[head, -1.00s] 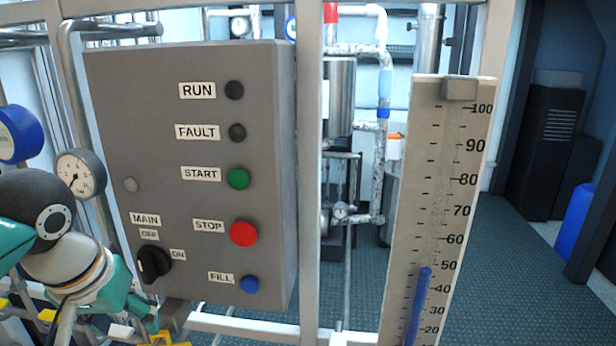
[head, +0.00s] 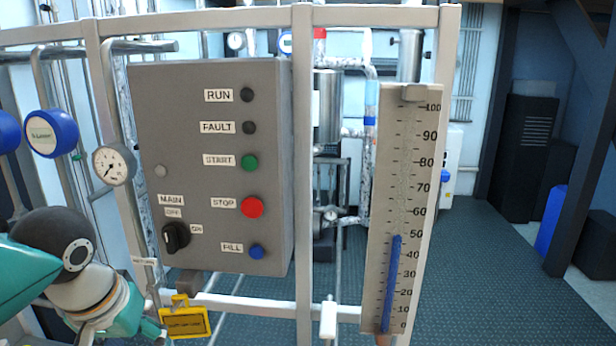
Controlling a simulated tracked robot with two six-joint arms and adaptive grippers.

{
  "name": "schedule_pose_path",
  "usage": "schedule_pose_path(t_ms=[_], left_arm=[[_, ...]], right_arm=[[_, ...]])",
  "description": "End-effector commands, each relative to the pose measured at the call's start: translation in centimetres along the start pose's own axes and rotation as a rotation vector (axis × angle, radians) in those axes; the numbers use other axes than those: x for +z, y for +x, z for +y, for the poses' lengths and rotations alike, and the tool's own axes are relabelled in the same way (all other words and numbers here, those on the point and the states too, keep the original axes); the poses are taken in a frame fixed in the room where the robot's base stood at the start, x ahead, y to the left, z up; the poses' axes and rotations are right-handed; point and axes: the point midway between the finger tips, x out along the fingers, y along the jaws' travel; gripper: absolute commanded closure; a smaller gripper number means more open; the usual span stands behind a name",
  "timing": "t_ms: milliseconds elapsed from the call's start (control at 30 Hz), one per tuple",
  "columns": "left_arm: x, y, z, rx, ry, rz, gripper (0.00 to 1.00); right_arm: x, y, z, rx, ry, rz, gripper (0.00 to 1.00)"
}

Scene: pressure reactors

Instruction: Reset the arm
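My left arm (head: 85,275), with a dark joint cap and teal and white links, reaches in at the lower left of the head view. It is below and left of the grey control panel, apart from the MAIN switch as far as I can see. Its gripper does not show. My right arm and its gripper are not in view.
The grey control panel (head: 205,110) has a green START button (head: 249,162), red STOP button (head: 253,207), blue FILL button (head: 257,252) and black MAIN switch (head: 176,236). A level scale (head: 395,200) stands at right. Gauge (head: 114,165) and yellow tag (head: 185,320) are near my arm.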

Motion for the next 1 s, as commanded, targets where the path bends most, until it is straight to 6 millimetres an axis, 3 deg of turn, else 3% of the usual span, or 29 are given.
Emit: schedule_pose_path(t_ms=[267, 467, 567, 600, 733, 833, 900, 1000], left_arm=[[0.1, 8.0, 3.4, 0.064, 0.070, -0.060, 0.38], [2.3, 16.9, 6.6, 0.149, 0.110, -0.127, 0.38], [5.4, 23.3, 8.4, 0.214, 0.109, -0.179, 0.38], [7.1, 25.8, 9.1, 0.241, 0.103, -0.201, 0.38], [13.7, 33.0, 10.6, 0.312, 0.051, -0.257, 0.38], [19.3, 36.8, 11.1, 0.340, -0.004, -0.291, 0.38], [22.6, 38.4, 11.1, 0.342, -0.041, -0.306, 0.38], [26.0, 39.6, 10.9, 0.336, -0.076, -0.317, 0.38]], right_arm=[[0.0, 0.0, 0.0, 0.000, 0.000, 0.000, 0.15], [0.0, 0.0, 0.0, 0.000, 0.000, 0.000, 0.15], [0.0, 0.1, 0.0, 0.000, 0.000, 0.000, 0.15], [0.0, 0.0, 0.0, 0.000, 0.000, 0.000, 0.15], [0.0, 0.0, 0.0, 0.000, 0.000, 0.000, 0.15], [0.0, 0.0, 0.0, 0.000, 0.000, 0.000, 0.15], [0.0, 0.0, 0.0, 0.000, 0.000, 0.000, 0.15], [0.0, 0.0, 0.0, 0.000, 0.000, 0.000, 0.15]])
